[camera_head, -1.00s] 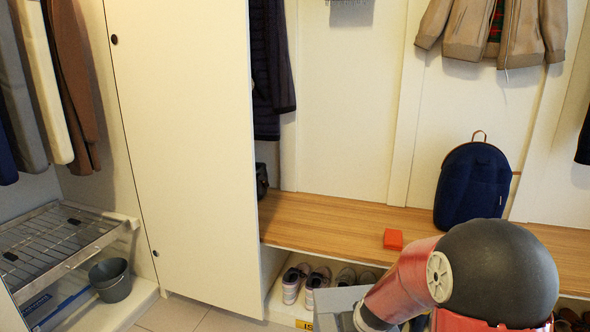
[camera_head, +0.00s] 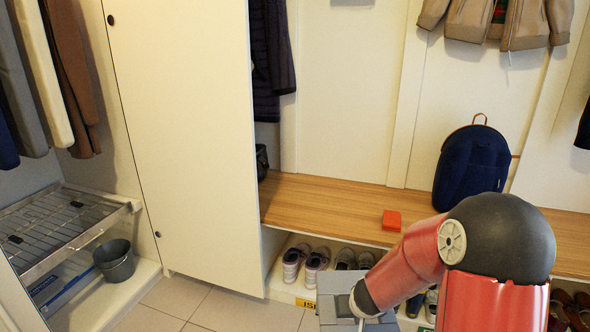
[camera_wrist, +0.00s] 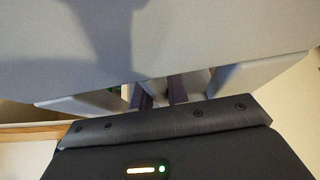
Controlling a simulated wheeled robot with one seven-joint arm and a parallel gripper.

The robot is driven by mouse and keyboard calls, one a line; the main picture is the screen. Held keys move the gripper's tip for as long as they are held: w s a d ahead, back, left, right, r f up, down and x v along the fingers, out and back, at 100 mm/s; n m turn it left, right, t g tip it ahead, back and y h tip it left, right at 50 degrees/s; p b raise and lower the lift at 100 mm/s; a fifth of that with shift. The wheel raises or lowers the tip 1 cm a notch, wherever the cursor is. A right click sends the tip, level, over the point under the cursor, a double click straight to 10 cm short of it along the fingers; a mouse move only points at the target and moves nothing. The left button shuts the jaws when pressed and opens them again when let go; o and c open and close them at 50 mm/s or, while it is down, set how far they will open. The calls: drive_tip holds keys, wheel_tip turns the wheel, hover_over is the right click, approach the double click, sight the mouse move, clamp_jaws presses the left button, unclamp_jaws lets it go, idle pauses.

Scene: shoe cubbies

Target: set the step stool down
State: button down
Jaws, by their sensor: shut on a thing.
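The grey step stool (camera_head: 334,284) shows in part at the bottom middle of the head view, in front of the bench, partly covered by my red arm. In the wrist view its pale grey panel (camera_wrist: 210,45) fills the upper part of the picture. My gripper (camera_wrist: 160,92) has its two dark fingers at the stool's near edge and is shut on the stool. The gripper is hidden in the head view. The stool's feet and any contact with the floor are not visible.
A wooden bench (camera_head: 310,200) carries a red box (camera_head: 391,220) and a navy backpack (camera_head: 471,168). Shoes (camera_head: 305,262) stand in the cubbies below. A tall white cabinet (camera_head: 185,140) is left of the bench. A bucket (camera_head: 114,261) sits further left. Tiled floor (camera_head: 215,306) is clear before the cabinet.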

drive_tip(key=s+f, duration=0.4)
drive_tip(key=f, duration=0.1)
drive_tip(key=shift+s+f, duration=0.15)
drive_tip(key=shift+f, duration=0.05)
idle(0.9)
